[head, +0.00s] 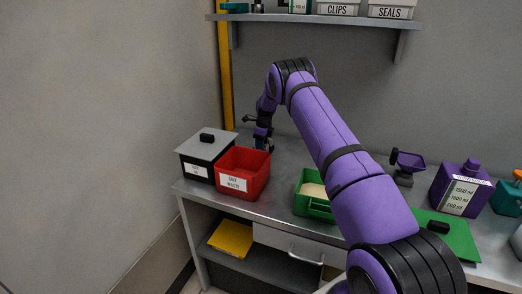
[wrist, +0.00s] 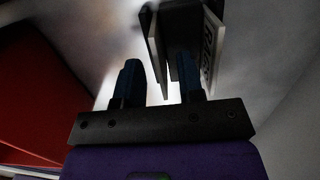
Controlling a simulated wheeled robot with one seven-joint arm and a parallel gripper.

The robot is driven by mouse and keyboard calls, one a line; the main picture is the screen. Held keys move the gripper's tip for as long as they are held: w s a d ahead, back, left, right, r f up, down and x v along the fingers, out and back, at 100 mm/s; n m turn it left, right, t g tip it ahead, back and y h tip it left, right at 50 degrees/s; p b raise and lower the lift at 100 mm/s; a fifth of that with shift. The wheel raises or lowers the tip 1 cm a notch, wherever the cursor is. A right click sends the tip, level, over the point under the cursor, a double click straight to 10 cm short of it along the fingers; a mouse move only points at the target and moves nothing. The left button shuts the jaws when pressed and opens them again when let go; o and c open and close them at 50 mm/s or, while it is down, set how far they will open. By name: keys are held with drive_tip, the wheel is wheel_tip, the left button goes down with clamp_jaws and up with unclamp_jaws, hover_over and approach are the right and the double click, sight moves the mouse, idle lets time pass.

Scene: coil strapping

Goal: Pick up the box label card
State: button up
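My gripper (wrist: 160,85) is open, with its two dark blue fingers apart in the wrist view. A dark holder-like object (wrist: 178,18) is just beyond the fingertips. A white card with dark lettering (wrist: 211,45), perhaps the box label card, stands on its right side, right of the right finger. A thin pale panel (wrist: 157,50) shows edge-on between the two fingers. Contact cannot be told. In the head view my gripper (head: 262,143) is low over the back left of the bench, behind the red bin; the card cannot be made out there.
A green bin (head: 313,206), purple jug (head: 461,188) and green board (head: 450,233) are to the right. A shelf (head: 315,18) hangs above.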

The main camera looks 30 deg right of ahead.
drive_tip(key=shift+f, duration=0.5)
clamp_jaws()
drive_tip(key=shift+r, duration=0.1)
drive_tip(key=shift+r, duration=0.85)
wheel_tip(320, 180, up, 2)
drive_tip(key=shift+s, duration=0.1)
drive_tip(key=s+r, duration=0.1)
drive_tip(key=s, duration=1.4)
drive_tip(key=shift+s, duration=0.4)
